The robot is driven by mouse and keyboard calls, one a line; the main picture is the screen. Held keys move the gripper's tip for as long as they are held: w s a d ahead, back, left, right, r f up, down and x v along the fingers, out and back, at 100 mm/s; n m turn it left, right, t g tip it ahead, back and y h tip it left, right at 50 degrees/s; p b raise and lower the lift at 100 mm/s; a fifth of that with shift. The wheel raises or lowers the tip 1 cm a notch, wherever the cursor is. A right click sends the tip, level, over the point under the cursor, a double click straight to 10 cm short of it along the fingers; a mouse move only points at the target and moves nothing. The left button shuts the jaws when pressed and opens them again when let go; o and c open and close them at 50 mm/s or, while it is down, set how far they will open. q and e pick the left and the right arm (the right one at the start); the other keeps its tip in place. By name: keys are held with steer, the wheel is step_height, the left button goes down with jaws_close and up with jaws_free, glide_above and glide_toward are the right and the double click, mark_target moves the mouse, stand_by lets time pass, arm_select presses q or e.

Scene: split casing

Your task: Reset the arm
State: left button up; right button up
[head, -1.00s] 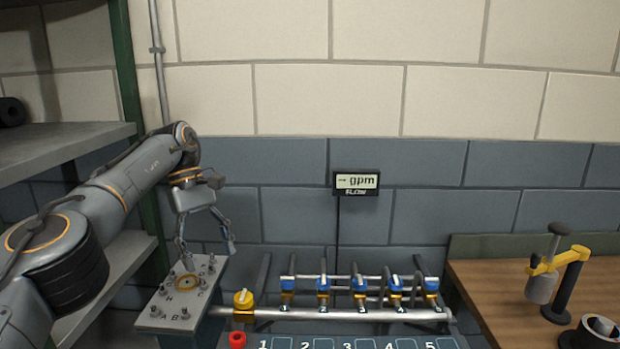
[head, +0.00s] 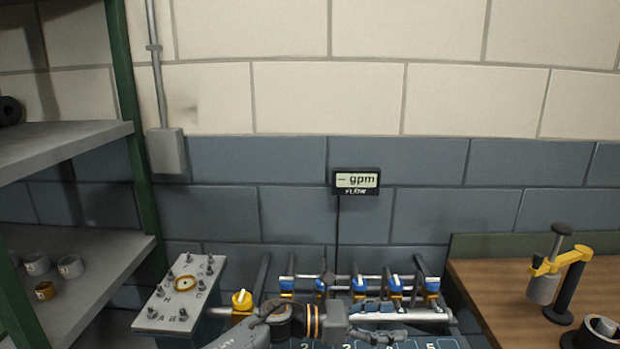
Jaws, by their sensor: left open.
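My left arm comes in low at the bottom of the head view, and its gripper (head: 378,334) is in front of the pipe rack, pointing right. It is open, and I see nothing held in it. The fingers are small and dark against the numbered panel, so their exact spread is hard to see. The casing block (head: 160,303), with several studs, letters and a ring-shaped opening (head: 184,284), stands left of the arm, apart from the gripper. My right gripper is not in view.
A pipe rack with blue valves (head: 359,285) and a yellow valve (head: 242,299) lies behind my arm. A flow display (head: 356,181) hangs on the wall. Shelves (head: 60,150) with cups (head: 70,266) stand left. A wooden bench (head: 490,285) with a yellow-armed tool (head: 560,262) stands right.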

arm_select(q)
steer(key=s+a+f+n+t+y, duration=0.1)
steer(key=a+f+n+t+y, duration=0.35)
steer(key=n, duration=0.75)
steer(key=a+f+n+t+y, duration=0.1)
steer(key=a+n+t+y, duration=0.35)
steer(key=a+n, duration=0.55)
steer(key=s+a+f+n+t+y, duration=0.1)
steer(key=a+f+n+t+y, duration=0.3)
steer(key=n, duration=1)
steer(key=s+a+f+n+g+y, duration=0.35)
steer(key=s+a+f+n, duration=0.4)
steer(key=s+a, duration=0.35)
steer(key=s+a+f+n+g, duration=0.1)
steer(key=s+a+n+g, duration=0.25)
steer(key=s, duration=0.65)
steer(key=s+a+f+n+g, duration=0.2)
steer(key=s+a+n+g, duration=0.15)
steer(key=s, duration=0.65)
step_height(320, 180, down, 31)
steer(key=s+g+b, duration=0.1)
steer(key=b, duration=0.3)
steer(key=s+a+f+g+b, duration=0.1)
steer(key=s+a+f+b, duration=0.1)
steer(key=s+f, duration=1.4)
step_height(320, 180, down, 2)
steer(key=shift+s+a+m+y+b, duration=0.2)
steer(key=shift+m+y+b, duration=0.15)
steer(key=shift+b, duration=0.15)
